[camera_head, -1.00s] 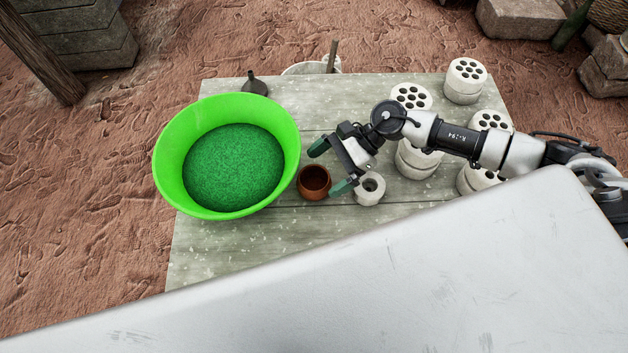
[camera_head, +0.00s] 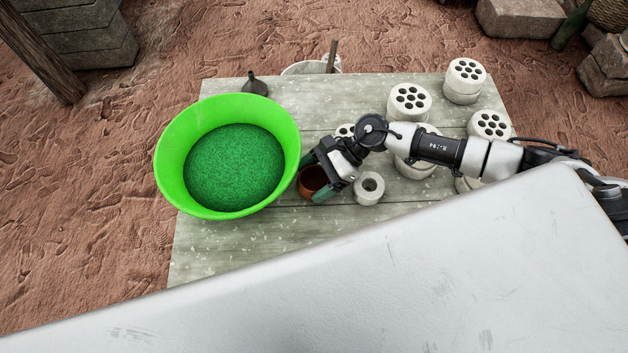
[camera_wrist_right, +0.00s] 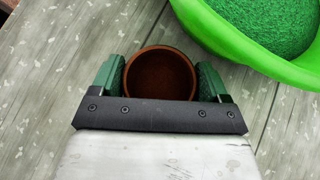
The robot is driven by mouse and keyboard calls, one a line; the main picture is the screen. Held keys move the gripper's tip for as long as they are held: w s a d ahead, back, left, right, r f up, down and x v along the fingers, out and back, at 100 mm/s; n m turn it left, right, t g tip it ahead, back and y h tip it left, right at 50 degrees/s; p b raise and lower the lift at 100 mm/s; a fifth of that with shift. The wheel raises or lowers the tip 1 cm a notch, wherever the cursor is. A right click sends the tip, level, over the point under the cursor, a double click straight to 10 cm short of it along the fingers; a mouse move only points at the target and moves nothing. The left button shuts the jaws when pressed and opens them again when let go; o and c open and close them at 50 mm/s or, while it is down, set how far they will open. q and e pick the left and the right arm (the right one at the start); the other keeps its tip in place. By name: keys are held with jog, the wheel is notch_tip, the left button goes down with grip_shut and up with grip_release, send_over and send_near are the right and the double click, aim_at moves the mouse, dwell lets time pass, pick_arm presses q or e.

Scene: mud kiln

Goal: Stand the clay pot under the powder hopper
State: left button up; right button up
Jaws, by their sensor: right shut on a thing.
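The clay pot (camera_head: 311,181) is small, brown and open-topped. It is upright on the table, just right of the green basin. My right gripper (camera_head: 314,178) is shut on the pot, with a green finger on either side of it. In the right wrist view the pot (camera_wrist_right: 160,74) sits between the two green fingertips of the gripper (camera_wrist_right: 160,80). I cannot make out a powder hopper for certain. A dark funnel-shaped thing (camera_head: 256,86) stands at the table's back edge. My left gripper is not in view.
A green basin (camera_head: 287,127) of green granules stands left of the pot. A pale ring-shaped block (camera_head: 369,189) is close on its right. Several white cylinders with holes (camera_head: 409,101) stand on the right of the wooden table (camera_head: 215,250). The table's front left is bare.

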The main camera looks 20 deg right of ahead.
aim_at(324, 182)
jog(key=shift+r, duration=0.1)
jog(key=shift+r, duration=0.55)
jog(key=d, duration=0.1)
jog(key=d+b, duration=0.1)
jog(key=d, duration=0.1)
jog(key=d+b, duration=0.1)
jog(key=shift+w+d+f, duration=0.2)
jog(key=shift+w+d, duration=0.05)
jog(key=shift+w, duration=0.05)
notch_tip(324, 182, up, 17)
jog(key=a+m+t+p, duration=0.2)
jog(key=m+t, duration=0.1)
jog(key=t, duration=0.1)
jog(key=d+m+t, duration=0.1)
jog(key=d+r+m+t+h, duration=0.1)
jog(key=d+m, duration=0.1)
jog(key=w+d+m+t+h+p, duration=0.1)
jog(key=m+t, duration=0.1)
jog(key=shift+d+r, duration=0.3)
jog(key=shift+d, duration=0.1)
